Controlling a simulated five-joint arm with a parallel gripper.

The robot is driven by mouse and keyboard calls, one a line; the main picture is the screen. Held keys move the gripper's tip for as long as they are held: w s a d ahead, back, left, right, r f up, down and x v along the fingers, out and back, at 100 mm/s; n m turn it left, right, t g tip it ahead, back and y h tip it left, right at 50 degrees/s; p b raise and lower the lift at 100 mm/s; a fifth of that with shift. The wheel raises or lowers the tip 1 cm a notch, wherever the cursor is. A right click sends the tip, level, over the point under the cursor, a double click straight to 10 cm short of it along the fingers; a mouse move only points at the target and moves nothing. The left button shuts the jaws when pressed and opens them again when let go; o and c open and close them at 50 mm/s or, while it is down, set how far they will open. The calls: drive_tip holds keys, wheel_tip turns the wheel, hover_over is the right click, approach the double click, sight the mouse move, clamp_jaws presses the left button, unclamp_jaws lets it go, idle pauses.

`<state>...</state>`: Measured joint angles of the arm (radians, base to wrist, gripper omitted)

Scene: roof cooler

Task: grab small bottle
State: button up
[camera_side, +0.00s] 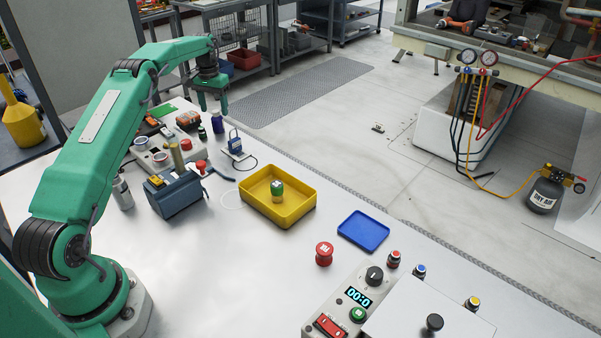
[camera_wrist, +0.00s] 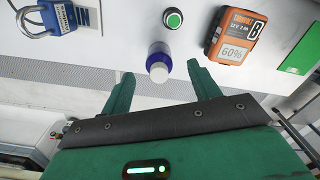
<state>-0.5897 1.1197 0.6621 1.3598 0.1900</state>
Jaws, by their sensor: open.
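The small bottle (camera_wrist: 159,55) is dark blue-purple with a white cap, and it stands on the white bench. In the wrist view it appears between and slightly beyond my fingertips. In the side view the small bottle (camera_side: 218,123) stands near the far edge of the bench, just below my gripper (camera_side: 211,100). My gripper (camera_wrist: 160,77) is open and empty, with one green finger on each side of the bottle in the picture. No contact shows, and the exact height gap is hard to tell.
A blue padlock (camera_wrist: 54,17) is left of the bottle; a green button (camera_wrist: 173,18) and an orange battery (camera_wrist: 233,38) are close by on the right. A yellow tray (camera_side: 300,210) holding a green item, a blue vise (camera_side: 175,195) and a blue tray (camera_side: 364,231) stand nearer.

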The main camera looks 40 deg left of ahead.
sight(215, 111)
drive_tip(key=shift+w+f, duration=0.15)
drive_tip(key=shift+f, duration=2.45)
drive_tip(key=c, duration=1.1)
